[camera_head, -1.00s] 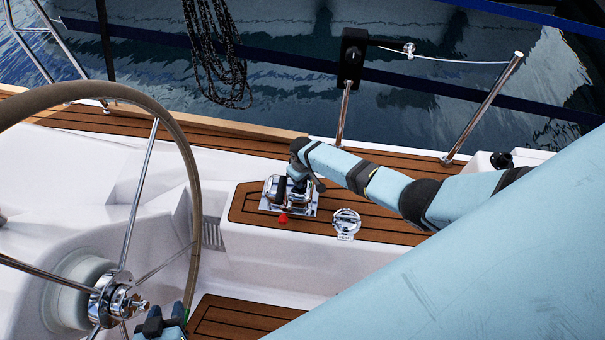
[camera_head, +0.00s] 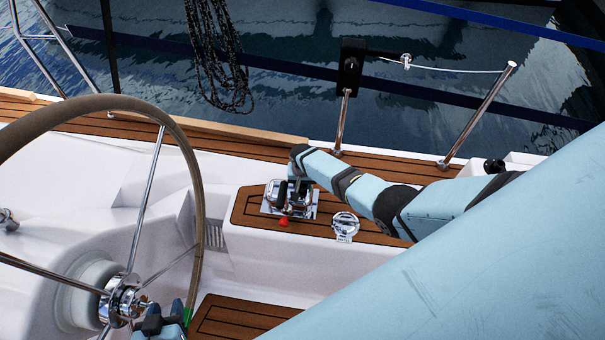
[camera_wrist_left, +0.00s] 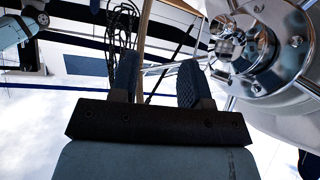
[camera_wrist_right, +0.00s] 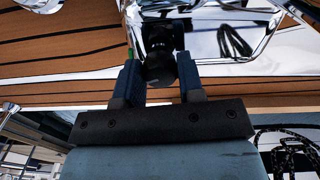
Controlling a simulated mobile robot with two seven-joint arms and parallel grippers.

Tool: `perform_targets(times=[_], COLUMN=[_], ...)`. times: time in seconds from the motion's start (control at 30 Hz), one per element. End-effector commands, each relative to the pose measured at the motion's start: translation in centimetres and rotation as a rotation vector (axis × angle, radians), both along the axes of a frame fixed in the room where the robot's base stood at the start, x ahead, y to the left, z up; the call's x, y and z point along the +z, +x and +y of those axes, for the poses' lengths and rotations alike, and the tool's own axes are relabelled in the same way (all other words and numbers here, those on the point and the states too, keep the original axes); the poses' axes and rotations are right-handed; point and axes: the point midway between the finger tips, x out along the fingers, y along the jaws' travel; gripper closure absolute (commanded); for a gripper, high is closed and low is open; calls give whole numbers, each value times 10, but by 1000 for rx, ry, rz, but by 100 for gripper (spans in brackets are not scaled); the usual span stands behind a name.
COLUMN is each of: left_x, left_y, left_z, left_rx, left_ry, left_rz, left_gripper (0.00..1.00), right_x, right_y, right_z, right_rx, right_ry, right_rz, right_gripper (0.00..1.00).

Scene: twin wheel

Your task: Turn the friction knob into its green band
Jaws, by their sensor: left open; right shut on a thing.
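The chrome control unit (camera_head: 270,209) sits on the teak-topped side ledge in the head view, with dark lever parts and a red button (camera_head: 284,222) at its front. My right gripper (camera_head: 300,197) is at this unit. In the right wrist view, its fingers (camera_wrist_right: 160,78) are shut on a round black knob (camera_wrist_right: 160,66) in front of the chrome plate (camera_wrist_right: 225,45). A small green patch (camera_wrist_right: 130,53) shows beside the left finger; I cannot tell whether it is the green band. My left gripper (camera_head: 168,325) is open and empty, low by the steering wheel; it also shows in the left wrist view (camera_wrist_left: 158,78).
The large steering wheel (camera_head: 196,160) and its chrome hub (camera_head: 122,300) stand at the left, close to my left gripper. A round chrome fitting (camera_head: 344,225) is right of the control unit. Chrome posts (camera_head: 482,112) and water lie beyond the teak edge.

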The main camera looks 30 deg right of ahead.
Motion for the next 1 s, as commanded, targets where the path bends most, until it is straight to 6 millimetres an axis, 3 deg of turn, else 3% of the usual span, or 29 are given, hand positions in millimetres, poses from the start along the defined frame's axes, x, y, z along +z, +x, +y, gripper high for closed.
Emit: perform_targets(times=[0.7, 0.73, 0.8, 0.83, 1.0], left_x=[3, 3, 4, 4, 4], left_y=[0, 0, 0, 0, 0], left_z=[0, 0, 0, 0, 0], left_rx=[0, 0, 0, 0, -1], left_ry=[0, -1, -1, -1, -1], left_rz=[-1, -2, -3, -3, -3], left_gripper=[57, 57, 57, 57, 57], right_x=[0, 0, 0, 0, 0], right_y=[0, 0, 0, 0, 0], right_z=[0, 0, 0, 0, 0], right_rx=[-75, -74, -74, -74, -74], right_ry=[0, 0, 0, 0, 0], right_rz=[1, 1, 0, 0, 0], right_gripper=[88, 60, 44, 39, 39])
